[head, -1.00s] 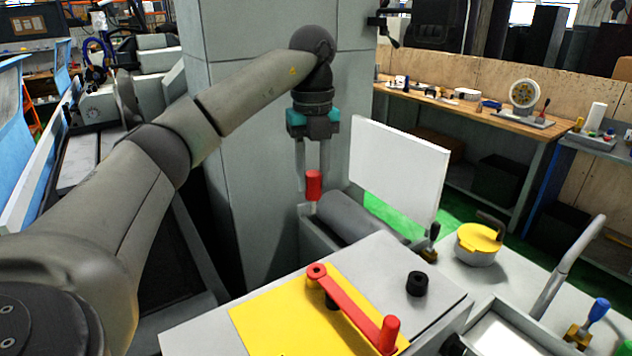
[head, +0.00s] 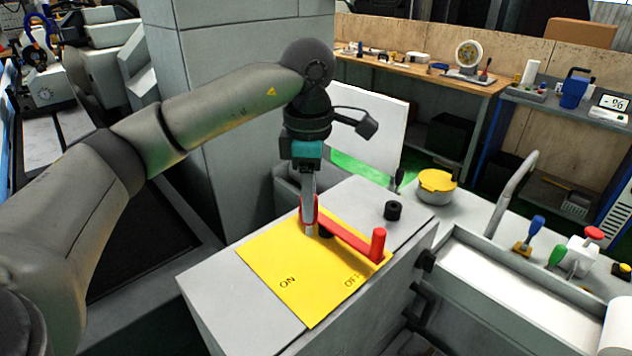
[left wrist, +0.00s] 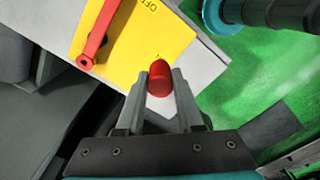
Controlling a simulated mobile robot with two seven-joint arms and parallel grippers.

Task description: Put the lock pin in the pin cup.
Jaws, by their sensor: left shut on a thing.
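The lock pin (head: 307,209) is red with a pale metal tip. My left gripper (head: 309,214) is shut on it and points downward, over the far left part of the yellow plate in the head view. The pin's red end shows between the fingers (left wrist: 160,84) in the left wrist view, where the pin (left wrist: 159,76) hides its own lower part. A small black round piece (head: 393,210), which looks like the pin cup, stands on the grey cabinet top to the right of the gripper. My right gripper is not in view.
A red lever (head: 347,238) with an upright handle lies across the yellow ON/OFF plate (head: 290,278), close to my gripper. A white panel (head: 375,120) stands behind. A yellow-lidded pot (head: 436,187) and a bent grey pipe (head: 510,190) are to the right.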

